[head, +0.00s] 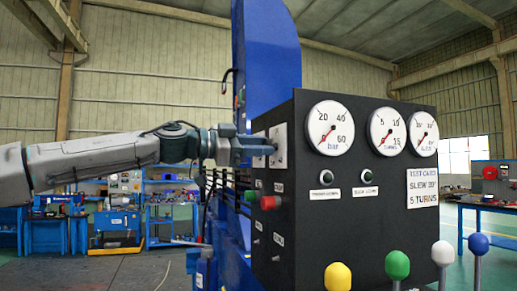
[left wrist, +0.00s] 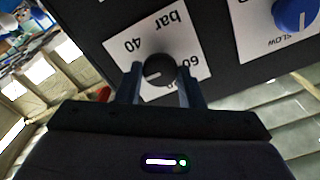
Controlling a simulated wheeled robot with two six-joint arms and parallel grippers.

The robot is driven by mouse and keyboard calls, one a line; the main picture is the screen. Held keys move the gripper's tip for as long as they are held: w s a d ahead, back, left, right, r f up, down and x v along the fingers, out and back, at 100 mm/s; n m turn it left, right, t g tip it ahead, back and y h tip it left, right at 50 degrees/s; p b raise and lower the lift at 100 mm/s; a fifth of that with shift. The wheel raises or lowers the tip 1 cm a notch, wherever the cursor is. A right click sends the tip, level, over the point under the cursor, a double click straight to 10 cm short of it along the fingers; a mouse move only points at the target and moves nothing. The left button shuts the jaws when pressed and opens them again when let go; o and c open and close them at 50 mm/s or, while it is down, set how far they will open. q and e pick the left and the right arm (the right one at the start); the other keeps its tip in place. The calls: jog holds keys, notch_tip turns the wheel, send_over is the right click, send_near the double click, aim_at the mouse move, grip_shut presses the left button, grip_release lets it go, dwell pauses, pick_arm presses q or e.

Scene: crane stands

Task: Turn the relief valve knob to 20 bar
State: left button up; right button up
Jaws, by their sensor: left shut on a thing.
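The relief valve knob (left wrist: 159,70) is round and black, on a white dial plate (left wrist: 187,45) marked "bar". The figures 40 and 60 can be read on the plate, which appears upside down in the left wrist view. A small pale mark shows on the knob; the figure it points to is hard to tell. My left gripper (head: 264,149) reaches the left side of the black panel box, and its two fingers are closed on opposite sides of the knob. The bar gauge (head: 330,128) on the box front has a thin red needle toward its lower left. My right gripper is out of view.
A blue knob (left wrist: 295,15) marked "SLOW" sits beside the dial plate. A red button (head: 269,202) is below my gripper on the same side. Yellow (head: 338,277), green (head: 397,265), white and blue lever knobs stand in front. A test card (head: 423,187) reads "SLEW 20°, 5 TURNS".

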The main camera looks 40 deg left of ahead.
pick_arm(q)
jog(key=shift+n, duration=0.3)
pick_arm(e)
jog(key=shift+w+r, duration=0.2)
pick_arm(q)
jog(key=o, duration=1)
jog(key=shift+s, duration=0.1)
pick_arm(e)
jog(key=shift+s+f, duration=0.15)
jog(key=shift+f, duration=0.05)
pick_arm(q)
jog(key=b+v, duration=0.6)
jog(key=v, duration=0.4)
jog(key=shift+s+a+b, duration=0.25)
jog(key=shift+b, duration=0.1)
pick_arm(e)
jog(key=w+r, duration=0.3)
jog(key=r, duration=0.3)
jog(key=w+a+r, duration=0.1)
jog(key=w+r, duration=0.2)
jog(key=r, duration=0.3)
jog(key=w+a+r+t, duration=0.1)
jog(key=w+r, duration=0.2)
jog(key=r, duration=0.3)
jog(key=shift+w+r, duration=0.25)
